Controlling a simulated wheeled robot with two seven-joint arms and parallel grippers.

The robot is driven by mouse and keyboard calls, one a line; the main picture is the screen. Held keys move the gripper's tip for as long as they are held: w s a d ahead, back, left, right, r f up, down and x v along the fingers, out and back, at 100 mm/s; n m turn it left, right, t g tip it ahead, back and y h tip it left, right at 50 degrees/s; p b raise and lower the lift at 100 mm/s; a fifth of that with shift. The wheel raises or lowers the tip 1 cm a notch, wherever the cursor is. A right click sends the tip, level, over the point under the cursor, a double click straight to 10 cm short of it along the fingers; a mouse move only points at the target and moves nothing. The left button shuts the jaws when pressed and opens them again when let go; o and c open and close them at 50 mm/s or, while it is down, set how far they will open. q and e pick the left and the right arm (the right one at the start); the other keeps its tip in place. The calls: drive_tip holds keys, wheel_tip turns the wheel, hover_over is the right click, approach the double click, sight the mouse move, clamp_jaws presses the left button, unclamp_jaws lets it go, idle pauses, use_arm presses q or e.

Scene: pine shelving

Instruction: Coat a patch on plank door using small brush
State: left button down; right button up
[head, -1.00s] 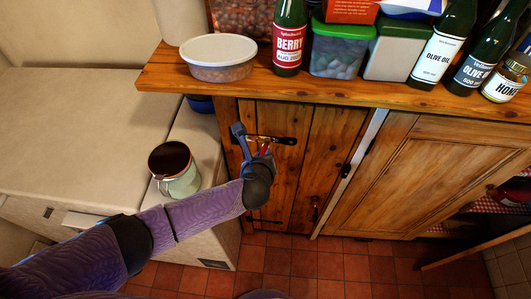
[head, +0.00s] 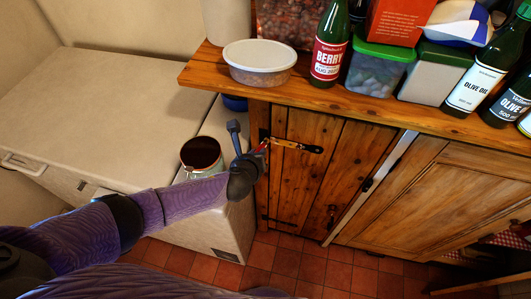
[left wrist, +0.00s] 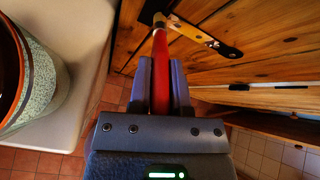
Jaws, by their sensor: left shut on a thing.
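The plank door (head: 312,175) is a narrow wooden cupboard door below the counter, with a dark strap hinge (head: 313,149) near its top. A tan stretch shows on the strap in the head and left wrist views. My left gripper (head: 248,143) is at the door's upper left, shut on the red handle of the small brush (left wrist: 163,70). The brush's pale tip (left wrist: 159,18) is at the strap's left part; I cannot tell whether it touches. A pale green pot (head: 203,170) of dark brown liquid stands left of the gripper. My right gripper is out of view.
The wooden counter (head: 215,78) above the door holds a lidded tub (head: 260,65), bottles and boxes. A beige bench (head: 120,110) lies at the left. Red floor tiles (head: 285,262) are clear below.

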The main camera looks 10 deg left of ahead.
use_arm(q)
drive_tip(key=s+p, duration=0.2)
drive_tip(key=s, duration=0.4)
drive_tip(key=shift+p, duration=0.35)
drive_tip(key=shift+a, duration=0.1)
drive_tip(key=s+p, duration=0.1)
drive_tip(key=s, duration=0.2)
idle(0.4)
